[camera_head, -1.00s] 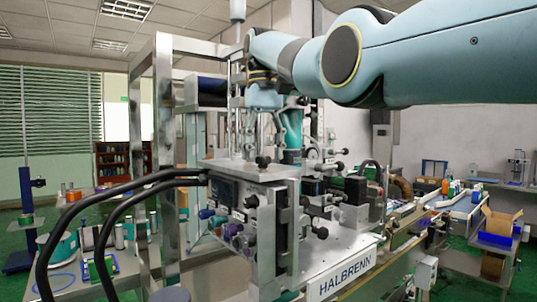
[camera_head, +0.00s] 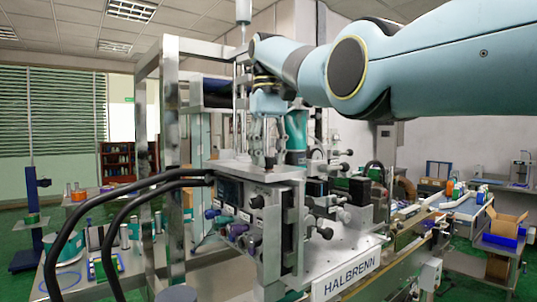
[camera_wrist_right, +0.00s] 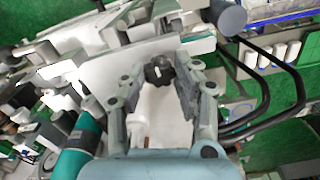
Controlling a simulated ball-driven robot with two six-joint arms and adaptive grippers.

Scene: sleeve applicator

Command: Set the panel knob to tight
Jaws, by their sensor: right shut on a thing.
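The black panel knob (camera_wrist_right: 158,70) with a pale pointer mark sits between the fingers of my right gripper (camera_wrist_right: 161,78) in the right wrist view. In the head view my right gripper (camera_head: 266,150) points down at the flat top plate of the machine (camera_head: 230,168), with its fingertips around the knob. The gripper is shut on the knob. The fingers partly hide the knob in the head view, and I cannot read any setting labels around it. My left gripper is in neither view.
A front panel (camera_head: 232,195) carries several coloured knobs below the plate. Black hoses (camera_head: 110,200) curve off to the left. A metal frame post (camera_head: 170,150) stands left of my gripper. A teal cylinder (camera_head: 296,135) stands close behind it to the right.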

